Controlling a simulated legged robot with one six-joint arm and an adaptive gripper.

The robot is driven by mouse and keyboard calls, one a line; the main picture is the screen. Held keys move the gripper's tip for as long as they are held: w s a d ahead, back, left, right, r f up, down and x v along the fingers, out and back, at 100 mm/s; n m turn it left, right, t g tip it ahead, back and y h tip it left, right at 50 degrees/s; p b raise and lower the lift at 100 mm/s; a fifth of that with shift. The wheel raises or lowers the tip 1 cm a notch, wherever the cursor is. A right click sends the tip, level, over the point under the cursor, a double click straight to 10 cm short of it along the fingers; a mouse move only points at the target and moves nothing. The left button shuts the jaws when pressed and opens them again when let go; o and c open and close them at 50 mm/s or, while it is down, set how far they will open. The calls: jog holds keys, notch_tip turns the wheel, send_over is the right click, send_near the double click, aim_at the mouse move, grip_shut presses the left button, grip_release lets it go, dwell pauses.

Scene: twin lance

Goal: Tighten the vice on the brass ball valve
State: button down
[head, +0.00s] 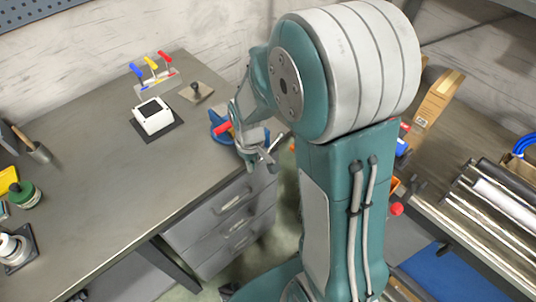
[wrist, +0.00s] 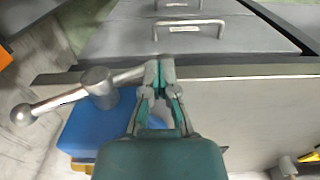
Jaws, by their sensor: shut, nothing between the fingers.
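The blue vice (wrist: 88,128) is at the table's edge in the wrist view, partly hidden by my gripper. Its steel handle bar (wrist: 55,103) runs slantwise through a round screw head (wrist: 98,88), with a ball end at the lower left. My gripper (wrist: 160,70) is shut and empty, its fingertips beside the bar's right end; I cannot tell whether they touch. In the head view the vice (head: 217,120) is mostly behind my wrist, and a red part (head: 222,128) shows by it. I cannot make out the brass valve body.
Grey drawers (head: 235,215) are under the bench (head: 100,185) near the vice. A white box (head: 153,116), a rack of coloured-handled tools (head: 155,72) and a small dark plate (head: 196,92) stand behind. The middle of the bench is clear. Metal bars (head: 490,205) lie at right.

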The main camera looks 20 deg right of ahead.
jog(key=shift+f, duration=0.15)
jog(key=shift+d+f, duration=0.2)
jog(key=shift+f, duration=0.15)
jog(key=shift+d, duration=0.1)
jog(key=shift+w+d+f, duration=0.1)
jog(key=shift+d+f, duration=0.05)
jog(key=shift+f, duration=0.1)
jog(key=shift+r, duration=0.1)
dwell(0.5)
jog(key=shift+a+r, duration=0.4)
jog(key=shift+a, duration=0.15)
notch_tip(320, 180, up, 9)
dwell(0.9)
